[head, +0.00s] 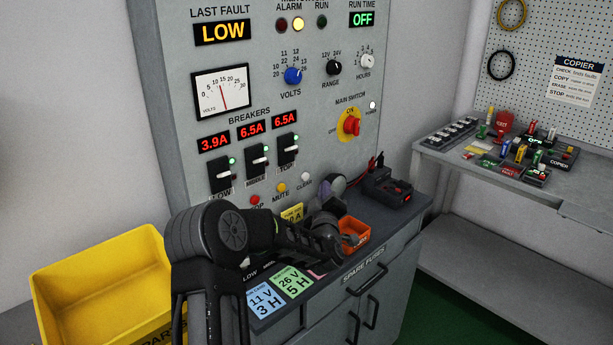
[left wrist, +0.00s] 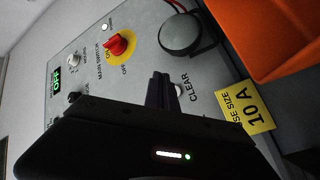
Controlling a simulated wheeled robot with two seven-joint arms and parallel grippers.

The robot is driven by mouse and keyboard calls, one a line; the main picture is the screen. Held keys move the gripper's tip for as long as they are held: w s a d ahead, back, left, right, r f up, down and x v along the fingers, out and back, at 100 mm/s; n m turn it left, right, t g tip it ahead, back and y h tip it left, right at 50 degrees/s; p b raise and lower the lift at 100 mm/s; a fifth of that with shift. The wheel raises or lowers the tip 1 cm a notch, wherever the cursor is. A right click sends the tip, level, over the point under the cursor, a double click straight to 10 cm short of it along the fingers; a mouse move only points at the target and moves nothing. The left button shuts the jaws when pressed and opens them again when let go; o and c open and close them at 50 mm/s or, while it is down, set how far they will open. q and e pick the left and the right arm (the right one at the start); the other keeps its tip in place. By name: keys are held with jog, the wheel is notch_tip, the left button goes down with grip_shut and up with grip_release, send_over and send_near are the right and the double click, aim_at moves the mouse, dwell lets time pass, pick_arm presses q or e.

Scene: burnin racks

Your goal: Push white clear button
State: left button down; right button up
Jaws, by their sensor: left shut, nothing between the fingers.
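The white clear button (head: 306,177) is on the grey panel at the right end of the row of small buttons, above its CLEAR label. It also shows in the left wrist view (left wrist: 179,90), partly hidden behind the fingers. My left gripper (head: 322,218) is in front of the panel, below and slightly right of the button. In the left wrist view its dark fingers (left wrist: 161,84) are together and empty, beside the button. I cannot tell whether they touch it. My right gripper is not in view.
A yellow mute button (head: 282,187) and a red button (head: 255,200) lie left of the clear button. A rounded grey object (left wrist: 181,34) is close by, with an orange bin (head: 354,240) below it. The red main switch (head: 352,125) is above right. A yellow crate (head: 95,270) stands left.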

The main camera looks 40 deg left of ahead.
aim_at(306, 177)
pick_arm(q)
jog(key=shift+w+a+b, duration=0.2)
jog(key=shift+a+b, duration=0.45)
jog(key=shift+a, duration=1.4)
dwell(0.4)
jog(key=shift+a+b, duration=0.45)
jog(key=shift+b, duration=0.1)
jog(key=shift+a+b, duration=0.4)
dwell(0.5)
dwell(0.4)
jog(key=shift+d+b, duration=0.35)
jog(key=shift+d, duration=0.45)
